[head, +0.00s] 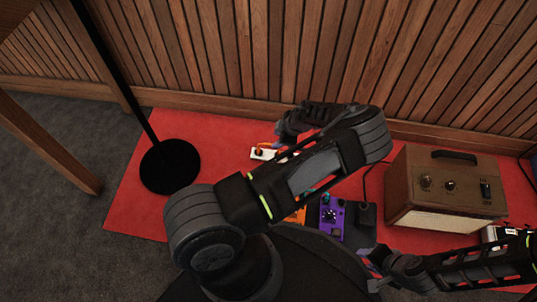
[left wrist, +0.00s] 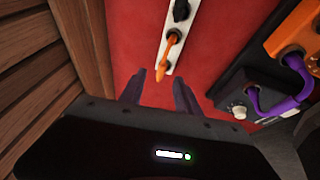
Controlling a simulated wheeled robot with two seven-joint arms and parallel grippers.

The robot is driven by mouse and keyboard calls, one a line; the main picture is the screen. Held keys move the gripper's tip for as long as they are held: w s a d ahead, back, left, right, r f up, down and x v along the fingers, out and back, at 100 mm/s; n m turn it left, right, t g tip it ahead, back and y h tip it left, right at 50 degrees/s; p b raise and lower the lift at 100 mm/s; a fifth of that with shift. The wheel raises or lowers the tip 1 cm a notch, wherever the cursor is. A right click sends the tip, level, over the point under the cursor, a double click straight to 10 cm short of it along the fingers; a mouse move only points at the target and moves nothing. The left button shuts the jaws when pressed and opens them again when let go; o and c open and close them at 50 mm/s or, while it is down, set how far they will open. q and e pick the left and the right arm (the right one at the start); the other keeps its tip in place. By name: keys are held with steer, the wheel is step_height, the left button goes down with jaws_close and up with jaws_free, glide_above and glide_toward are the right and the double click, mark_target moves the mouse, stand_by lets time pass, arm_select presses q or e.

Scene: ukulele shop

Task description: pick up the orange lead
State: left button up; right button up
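The orange lead (left wrist: 162,58) shows in the left wrist view as a short orange piece at a socket of the white power strip (left wrist: 179,25). In the head view the lead (head: 259,152) is a small orange spot on the strip (head: 267,156), partly hidden by my left arm. My left gripper (left wrist: 160,90) is open, with its two fingers apart. The lead's near end lies in line with the gap between the fingertips, and I see no contact. My right gripper (head: 369,268) is low at the right, apparently open and empty.
A purple pedal (head: 332,216) and an orange pedal (left wrist: 300,38) sit right of the strip, with a purple cable (left wrist: 298,98). A brown amplifier (head: 440,190) stands at the right. A black stand base (head: 170,167) is at the left. The slatted wall (head: 250,50) is close behind my left gripper.

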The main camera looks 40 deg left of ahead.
mark_target(270, 144)
arm_select(q)
steer(key=shift+r, duration=0.1)
steer(key=b+x, duration=0.1)
steer(key=x, duration=0.1)
steer(key=shift+a+f, duration=0.15)
steer(key=shift+f, duration=0.2)
steer(key=b+x, duration=0.2)
steer(key=x, duration=0.2)
steer(key=shift+s+f+b, duration=0.2)
steer(key=shift+f+b, duration=0.1)
steer(key=shift+b, duration=0.1)
steer(key=shift+a+f, duration=0.25)
steer(key=shift+f, duration=0.05)
steer(key=shift+c, duration=0.3)
